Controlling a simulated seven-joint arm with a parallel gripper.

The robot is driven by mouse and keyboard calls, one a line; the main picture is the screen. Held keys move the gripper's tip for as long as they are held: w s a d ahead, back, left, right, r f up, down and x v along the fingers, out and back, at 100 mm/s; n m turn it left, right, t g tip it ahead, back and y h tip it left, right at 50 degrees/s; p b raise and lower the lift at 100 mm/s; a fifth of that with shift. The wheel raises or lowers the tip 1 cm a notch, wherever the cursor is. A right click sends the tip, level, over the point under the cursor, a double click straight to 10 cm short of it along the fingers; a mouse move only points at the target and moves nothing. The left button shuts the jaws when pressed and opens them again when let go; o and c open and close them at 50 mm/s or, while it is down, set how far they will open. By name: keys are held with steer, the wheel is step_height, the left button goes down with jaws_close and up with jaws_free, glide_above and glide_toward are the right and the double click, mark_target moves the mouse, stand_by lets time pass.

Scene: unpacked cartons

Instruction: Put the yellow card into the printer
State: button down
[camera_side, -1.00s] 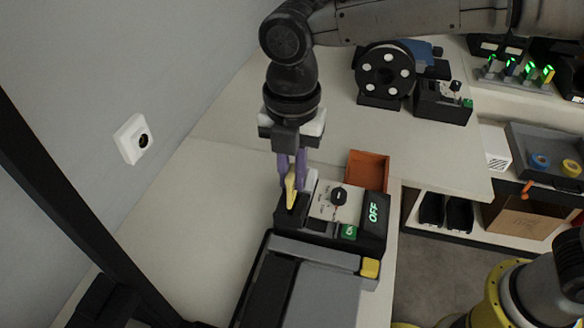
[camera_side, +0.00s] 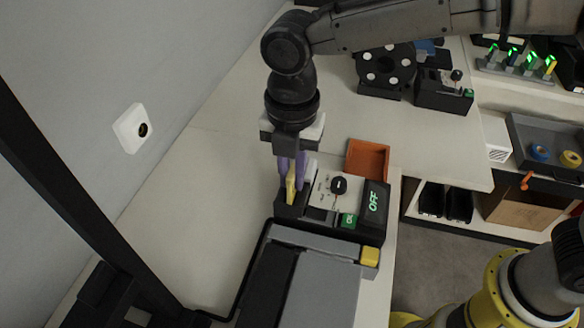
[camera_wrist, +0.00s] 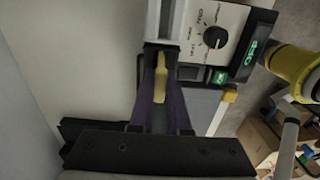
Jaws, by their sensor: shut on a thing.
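The yellow card (camera_side: 291,186) is narrow and stands roughly upright between the purple fingers of my gripper (camera_side: 291,178). My gripper is shut on it, pointing down over the left end of the printer (camera_side: 324,190). The printer is a black box with a white panel, a black knob, a green button and a display reading OFF. The card's lower end is at the black left part of the printer; I cannot tell how far it is inside. In the wrist view the card (camera_wrist: 160,78) lies between the fingers, its far end against the printer's black part.
An orange tray (camera_side: 368,160) stands behind the printer, and a grey machine with a yellow button (camera_side: 370,256) stands in front. A black wheel device (camera_side: 386,72) is further back. The table left of the printer is clear up to the wall with a white socket (camera_side: 131,128).

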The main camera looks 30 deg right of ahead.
steer(key=shift+f, duration=0.25)
steer(key=c, duration=0.8)
jaws_free()
